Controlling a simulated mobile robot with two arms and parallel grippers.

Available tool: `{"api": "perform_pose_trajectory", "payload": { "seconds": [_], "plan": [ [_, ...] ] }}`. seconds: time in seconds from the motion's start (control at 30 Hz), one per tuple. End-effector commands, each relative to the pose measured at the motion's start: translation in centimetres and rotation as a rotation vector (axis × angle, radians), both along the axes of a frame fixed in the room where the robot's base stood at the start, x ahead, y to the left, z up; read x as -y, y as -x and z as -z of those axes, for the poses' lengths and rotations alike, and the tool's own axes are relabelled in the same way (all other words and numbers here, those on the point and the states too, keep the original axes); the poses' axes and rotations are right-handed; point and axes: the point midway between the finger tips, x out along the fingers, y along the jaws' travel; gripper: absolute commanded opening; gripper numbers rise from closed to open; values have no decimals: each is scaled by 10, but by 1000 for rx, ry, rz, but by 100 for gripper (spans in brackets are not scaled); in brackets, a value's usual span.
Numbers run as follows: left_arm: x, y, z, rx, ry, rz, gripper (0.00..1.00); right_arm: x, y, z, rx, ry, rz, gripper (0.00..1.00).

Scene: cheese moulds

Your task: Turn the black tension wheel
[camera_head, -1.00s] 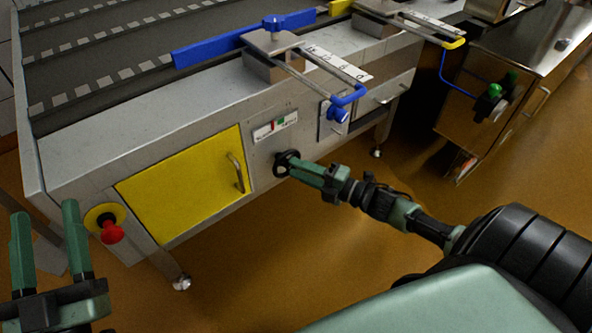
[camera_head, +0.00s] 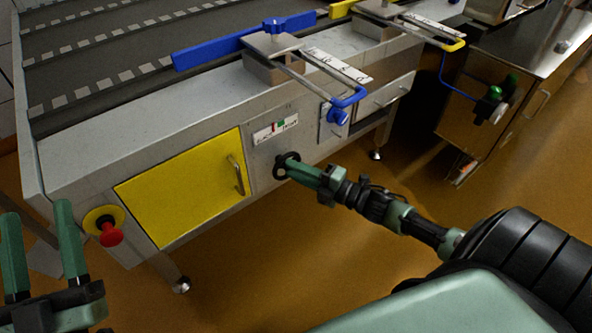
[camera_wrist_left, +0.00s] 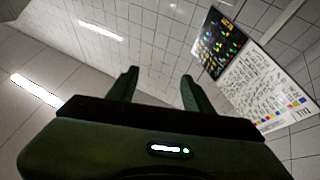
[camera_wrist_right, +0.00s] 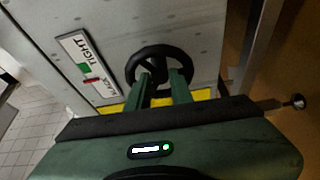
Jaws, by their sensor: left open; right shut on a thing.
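The black tension wheel (camera_head: 281,168) sits on the front panel of the conveyor machine, right of the yellow door. In the right wrist view the wheel (camera_wrist_right: 160,62) shows as a spoked ring, its lower part hidden by my fingers. My right gripper (camera_head: 292,167) is shut on the wheel; its two fingers (camera_wrist_right: 163,80) reach over the rim. The tension gauge (camera_head: 275,128) with red and green marks is above the wheel; the right wrist view shows "TIGHT" beside the green mark. My left gripper (camera_head: 36,213) is open and empty at the lower left.
A yellow door (camera_head: 185,190) with a handle and a red stop button (camera_head: 110,234) are left of the wheel. A blue knob (camera_head: 338,116) and blue guide rail (camera_head: 245,42) are above. A steel cabinet (camera_head: 470,130) stands at the right. Open floor lies in front.

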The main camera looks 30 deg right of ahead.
Motion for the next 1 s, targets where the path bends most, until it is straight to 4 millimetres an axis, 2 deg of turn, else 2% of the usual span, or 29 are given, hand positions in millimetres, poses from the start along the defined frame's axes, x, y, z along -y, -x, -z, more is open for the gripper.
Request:
{"api": "perform_pose_trajectory", "payload": {
  "seconds": [0.27, 0.73, 1.0],
  "plan": [
    [-1, 5, -5, 40, 12, 2, 51, -1, 0, 3, -15, -195, 1, 0],
    [-1, 13, -19, 117, 33, 6, 51, -3, 0, 7, -52, -637, 2, 0],
    [-1, 11, -18, 105, 29, 7, 51, -4, 1, 8, -69, -848, 1, 0]
  ]
}}
